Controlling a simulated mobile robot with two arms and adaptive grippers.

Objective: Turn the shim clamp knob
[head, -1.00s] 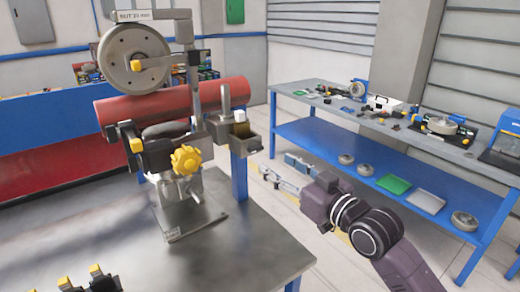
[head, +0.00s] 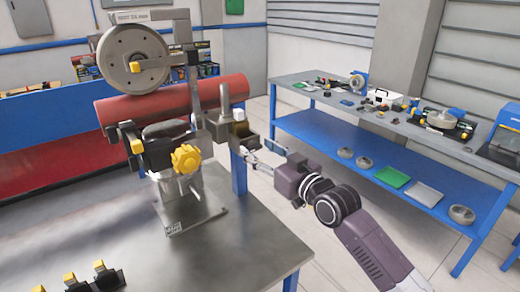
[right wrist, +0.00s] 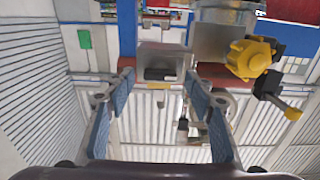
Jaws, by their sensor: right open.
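The shim clamp knob is a yellow lobed knob (head: 186,158) on the front of the clamp stand under the red pipe (head: 170,99). It also shows in the right wrist view, at the upper right (right wrist: 250,58), outside the fingers. My left gripper is not in view.
A grey handwheel (head: 133,66) stands above the pipe. Several yellow-topped black parts (head: 102,275) lie at the table's front left. The table (head: 215,255) is clear in front of the stand.

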